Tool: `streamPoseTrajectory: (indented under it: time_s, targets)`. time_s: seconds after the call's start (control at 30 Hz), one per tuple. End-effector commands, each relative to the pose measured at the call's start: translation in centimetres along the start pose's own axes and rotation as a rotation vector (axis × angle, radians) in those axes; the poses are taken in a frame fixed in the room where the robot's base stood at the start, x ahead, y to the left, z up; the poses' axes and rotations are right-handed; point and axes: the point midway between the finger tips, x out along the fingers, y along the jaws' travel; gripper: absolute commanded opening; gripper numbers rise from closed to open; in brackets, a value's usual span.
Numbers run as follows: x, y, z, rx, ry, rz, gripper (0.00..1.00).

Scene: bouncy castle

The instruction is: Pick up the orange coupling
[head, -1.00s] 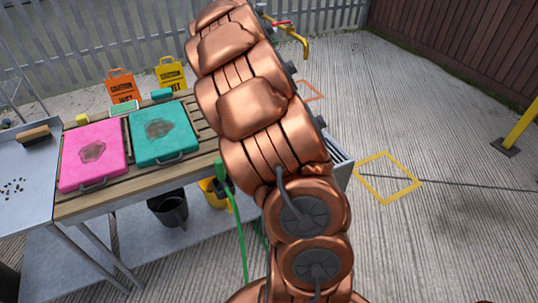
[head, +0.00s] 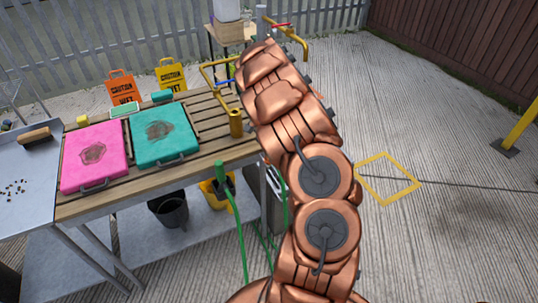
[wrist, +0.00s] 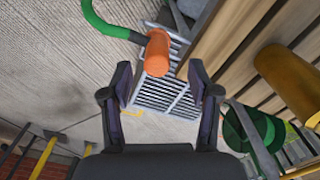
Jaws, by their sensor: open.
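The orange coupling (wrist: 157,52) shows in the wrist view on the end of a green hose (wrist: 108,25). It lies near the top centre, ahead of and between the fingertips, over a grey slatted grate (wrist: 165,95). My gripper (wrist: 160,80) is open and empty, with one finger on each side of the picture's middle. I cannot tell how far the coupling is from the fingertips. In the head view my arm hides the gripper and the coupling; a green hose (head: 236,222) hangs in front of the bench.
That cylinder also shows in the wrist view (wrist: 288,82). A black bucket (head: 169,209) stands below. Open paving lies to the right.

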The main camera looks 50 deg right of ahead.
Motion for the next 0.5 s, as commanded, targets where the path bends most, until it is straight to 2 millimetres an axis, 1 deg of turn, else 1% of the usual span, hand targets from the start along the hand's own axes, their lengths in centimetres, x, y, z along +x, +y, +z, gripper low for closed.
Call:
streamPoseTrajectory:
  time_s: [0.17,0.3,0.5]
  targets:
    - [1.9,0.5,-0.3,0.001,-0.001,0.003,0.61]
    - [3.4,0.5,-0.2,0.000,-0.001,0.003,0.61]
    - [4.2,0.4,-0.2,0.000,0.001,-0.001,0.61]
